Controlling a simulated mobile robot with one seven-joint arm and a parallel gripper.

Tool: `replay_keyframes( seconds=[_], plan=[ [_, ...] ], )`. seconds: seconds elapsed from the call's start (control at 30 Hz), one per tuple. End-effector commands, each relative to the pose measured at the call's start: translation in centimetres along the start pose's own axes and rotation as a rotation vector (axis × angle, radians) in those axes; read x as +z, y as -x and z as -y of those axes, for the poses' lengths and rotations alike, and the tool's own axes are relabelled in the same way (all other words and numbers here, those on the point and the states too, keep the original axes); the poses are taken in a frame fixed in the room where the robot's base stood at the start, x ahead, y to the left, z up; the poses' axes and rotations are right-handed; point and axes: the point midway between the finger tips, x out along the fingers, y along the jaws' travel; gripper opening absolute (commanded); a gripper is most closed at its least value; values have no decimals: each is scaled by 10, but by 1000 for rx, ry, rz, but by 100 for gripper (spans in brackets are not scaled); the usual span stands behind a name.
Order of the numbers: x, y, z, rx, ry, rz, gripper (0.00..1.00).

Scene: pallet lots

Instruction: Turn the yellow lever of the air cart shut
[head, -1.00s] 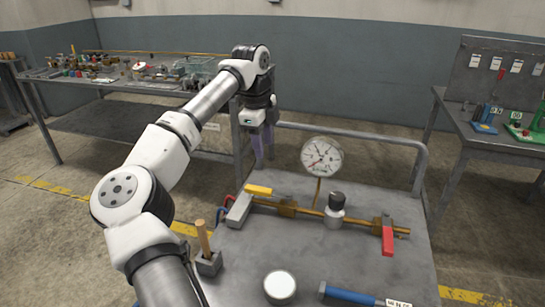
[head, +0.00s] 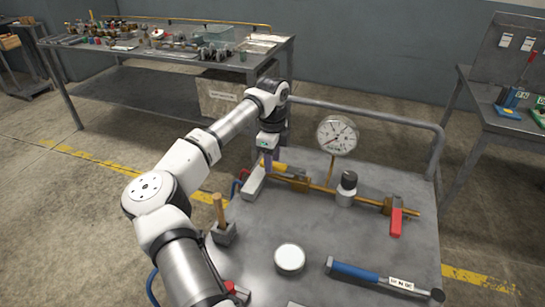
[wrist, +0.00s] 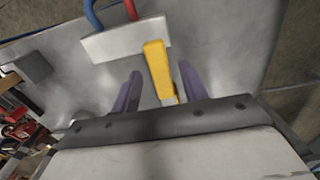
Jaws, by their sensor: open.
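The yellow lever (head: 281,167) lies roughly along the brass pipe (head: 325,189) on the grey air cart (head: 300,225), near the pipe's left end. My gripper (head: 268,160) is open and points down at the lever's left end. In the wrist view the yellow lever (wrist: 158,68) stands between the two purple fingers, with a gap on each side. Neither finger visibly touches it. A grey block (head: 253,181) with a red and a blue hose sits beside the lever. My gripper hides part of the lever and block in the head view.
A round gauge (head: 337,135) stands behind the pipe. A black-topped knob (head: 347,188) and a red lever (head: 396,222) are farther right. A wooden-handled tool (head: 219,210), a white round lid (head: 290,258) and a blue-handled wrench (head: 370,276) are nearer. A rail (head: 380,115) edges the cart's back.

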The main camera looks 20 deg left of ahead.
Motion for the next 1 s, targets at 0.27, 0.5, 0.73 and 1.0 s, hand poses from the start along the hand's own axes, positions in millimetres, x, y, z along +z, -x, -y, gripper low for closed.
replay_keyframes(
  seconds=[0.27,0.5,0.73,1.0],
  plan=[
    [0,-6,0,-1,-1,0,44],
    [0,-6,0,-1,-1,0,24],
    [0,-5,0,-1,-1,0,0],
    [0,-5,0,-1,0,0,0]
  ],
)
